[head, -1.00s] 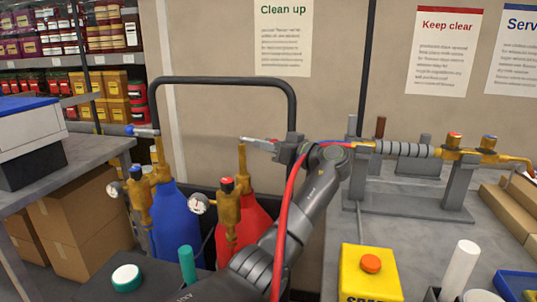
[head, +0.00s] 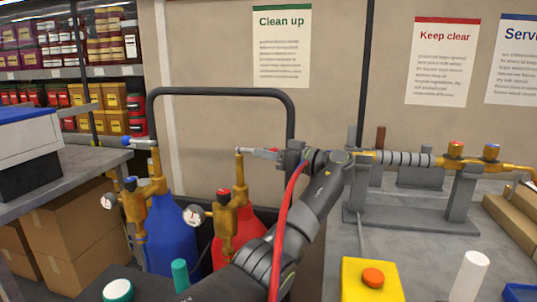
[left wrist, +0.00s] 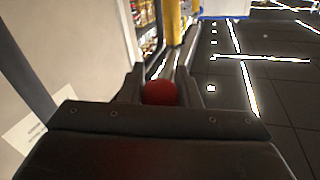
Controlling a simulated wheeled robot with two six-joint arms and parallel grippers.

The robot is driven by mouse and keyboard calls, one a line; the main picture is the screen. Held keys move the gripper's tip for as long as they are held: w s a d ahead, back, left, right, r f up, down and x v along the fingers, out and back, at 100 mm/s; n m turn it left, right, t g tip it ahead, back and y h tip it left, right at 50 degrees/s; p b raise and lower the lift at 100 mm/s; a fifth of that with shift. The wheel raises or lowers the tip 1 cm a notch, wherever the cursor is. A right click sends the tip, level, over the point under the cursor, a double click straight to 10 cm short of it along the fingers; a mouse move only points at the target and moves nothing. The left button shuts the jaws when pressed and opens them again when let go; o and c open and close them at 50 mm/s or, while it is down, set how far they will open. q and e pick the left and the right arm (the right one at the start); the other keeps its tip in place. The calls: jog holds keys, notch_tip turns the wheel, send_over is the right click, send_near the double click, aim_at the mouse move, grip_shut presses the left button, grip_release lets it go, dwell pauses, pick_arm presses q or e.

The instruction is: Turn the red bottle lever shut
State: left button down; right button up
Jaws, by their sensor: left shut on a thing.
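The red bottle (head: 222,248) stands next to the blue bottle (head: 172,238), partly hidden behind its brass valve and my arm. A brass stem (head: 240,175) rises from it. Its silver lever (head: 257,153) points right from the stem's top. My left gripper (head: 283,155) is at the lever's outer end. In the left wrist view, its fingers (left wrist: 163,85) are shut on the lever's red knob (left wrist: 160,92). The blue bottle's lever (head: 143,141) points left. My right gripper is not in view.
A dark frame (head: 220,91) arches behind the bottles. A bench (head: 70,175) and cardboard boxes (head: 75,220) are at left.

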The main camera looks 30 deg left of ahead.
pick_arm(q)
jog(key=c, duration=1.1)
grip_release()
jog(key=shift+a, duration=0.1)
jog(key=shift+o, duration=0.2)
